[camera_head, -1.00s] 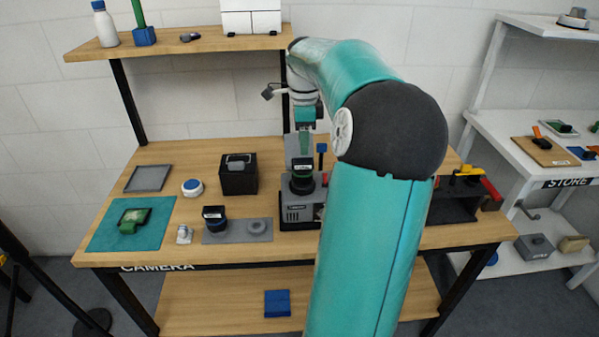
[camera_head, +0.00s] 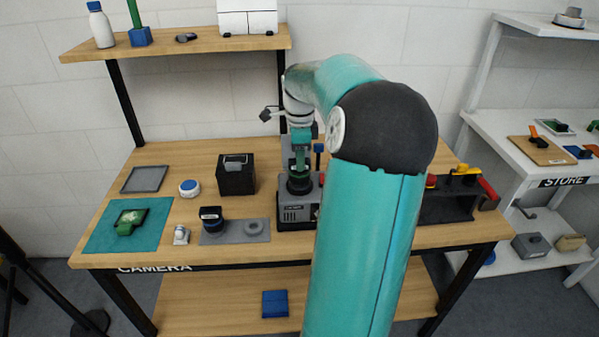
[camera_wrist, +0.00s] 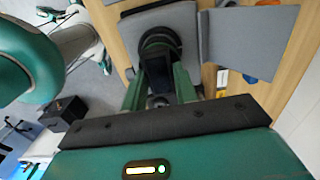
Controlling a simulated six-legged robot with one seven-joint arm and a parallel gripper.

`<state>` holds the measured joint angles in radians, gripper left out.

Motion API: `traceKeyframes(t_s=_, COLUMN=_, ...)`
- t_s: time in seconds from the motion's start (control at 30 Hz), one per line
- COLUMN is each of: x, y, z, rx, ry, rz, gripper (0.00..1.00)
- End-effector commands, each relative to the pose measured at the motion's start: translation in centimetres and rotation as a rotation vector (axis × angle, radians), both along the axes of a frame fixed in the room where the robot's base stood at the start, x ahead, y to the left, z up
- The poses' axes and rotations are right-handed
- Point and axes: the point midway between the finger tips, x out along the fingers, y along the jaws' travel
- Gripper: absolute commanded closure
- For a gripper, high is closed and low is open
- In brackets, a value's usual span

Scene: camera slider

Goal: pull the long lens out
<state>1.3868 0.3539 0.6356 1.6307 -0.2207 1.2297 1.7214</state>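A dark upright lens (camera_head: 299,185) stands on a grey box-shaped device (camera_head: 297,213) at the middle of the bench. I take it as the long lens. My gripper (camera_head: 300,168) points down right over it, with its green fingertips at the lens top. In the wrist view the fingers of my gripper (camera_wrist: 158,75) stand apart, with the round dark lens (camera_wrist: 160,42) at and between their tips. I cannot tell whether they touch it. A second dark lens (camera_head: 211,217) stands on a grey two-place plate (camera_head: 236,236) to the left.
A black box (camera_head: 236,177), a white-and-blue round item (camera_head: 189,188) and a small white item (camera_head: 181,235) stand left. A blue-topped post (camera_head: 318,150) rises close behind the lens. A black rack (camera_head: 448,207) stands right. My arm hides part of the bench.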

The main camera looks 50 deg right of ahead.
Motion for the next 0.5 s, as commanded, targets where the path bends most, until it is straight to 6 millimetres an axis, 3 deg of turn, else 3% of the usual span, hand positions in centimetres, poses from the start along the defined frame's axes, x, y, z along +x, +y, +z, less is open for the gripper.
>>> traceKeyframes(t_s=0.03, x=0.03, y=0.03, z=0.02, rx=0.001, ry=-0.001, rz=0.000, gripper=0.75)
traceKeyframes(t_s=0.17, x=0.04, y=0.03, z=0.03, rx=0.001, ry=-0.001, rz=0.000, gripper=1.00)
traceKeyframes(t_s=0.5, x=0.11, y=0.06, z=0.41, rx=-0.001, ry=-0.002, rz=0.001, gripper=1.00)
